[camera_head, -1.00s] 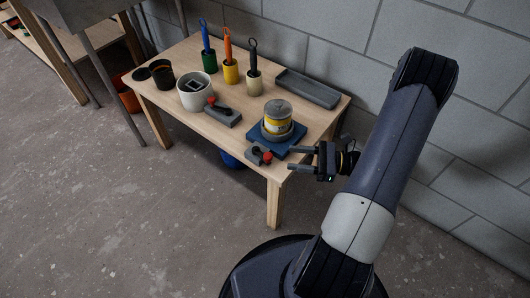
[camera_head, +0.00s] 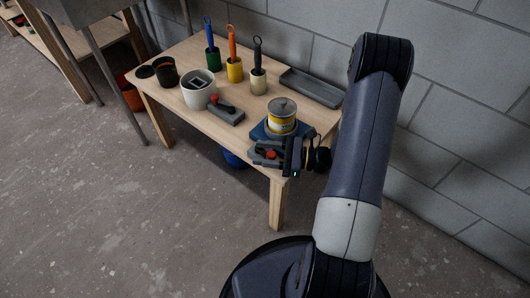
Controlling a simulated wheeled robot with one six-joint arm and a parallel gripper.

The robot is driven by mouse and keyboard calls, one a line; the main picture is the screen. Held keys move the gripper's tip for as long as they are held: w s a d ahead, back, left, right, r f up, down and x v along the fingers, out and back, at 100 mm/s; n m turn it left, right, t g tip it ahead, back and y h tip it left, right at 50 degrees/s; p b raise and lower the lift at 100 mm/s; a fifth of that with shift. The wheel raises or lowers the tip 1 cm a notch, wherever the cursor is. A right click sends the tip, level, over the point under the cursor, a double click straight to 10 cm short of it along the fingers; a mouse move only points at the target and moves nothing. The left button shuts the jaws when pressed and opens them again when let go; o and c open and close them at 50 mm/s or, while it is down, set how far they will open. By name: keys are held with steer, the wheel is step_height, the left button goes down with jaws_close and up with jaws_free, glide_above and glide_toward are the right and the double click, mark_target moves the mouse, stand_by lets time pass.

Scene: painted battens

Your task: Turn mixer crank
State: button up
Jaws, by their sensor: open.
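The mixer is a blue base (camera_head: 259,132) with a yellow-and-grey can (camera_head: 282,120) standing on it, near the front right corner of the wooden table. A crank with a red knob (camera_head: 270,155) sits at the base's front side. My gripper (camera_head: 262,154) is open at the crank, with its fingers pointing left and the red knob showing between them. Whether a finger touches the knob I cannot tell. The gripper and its fingers hide most of the crank arm and part of the blue base.
A grey block with another red knob (camera_head: 214,99) lies left of the mixer. A white pot (camera_head: 199,92), a dark can (camera_head: 164,73), green, yellow and cream brush pots, and a grey tray (camera_head: 311,88) share the table (camera_head: 190,116). A block wall stands behind.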

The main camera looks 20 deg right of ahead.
jaws_close()
stand_by(0.4)
